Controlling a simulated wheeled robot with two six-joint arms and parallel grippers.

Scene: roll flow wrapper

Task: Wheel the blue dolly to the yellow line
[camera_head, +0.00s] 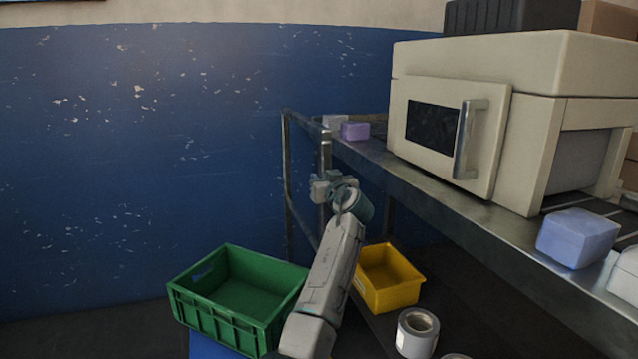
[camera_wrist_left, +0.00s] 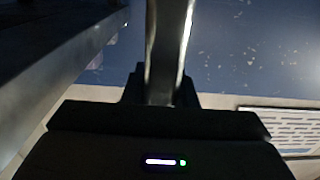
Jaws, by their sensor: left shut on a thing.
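My left gripper (camera_head: 326,184) is shut on an upright metal post (camera_head: 325,150) of the metal frame at the end of the steel bench. In the left wrist view the post (camera_wrist_left: 168,50) rises from between the dark jaws. A blue surface (camera_head: 210,348) shows under the green crate at the bottom edge; most of it is hidden, and I cannot tell whether it is the blue dolly. I see no yellow line in either view. My right gripper is not in view.
The green crate (camera_head: 240,295) stands left of my left arm. A yellow bin (camera_head: 388,278) and a tape roll (camera_head: 417,330) lie to its right, below the steel bench (camera_head: 440,195). A beige machine (camera_head: 490,115) stands on the bench. A blue wall (camera_head: 130,160) closes the back.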

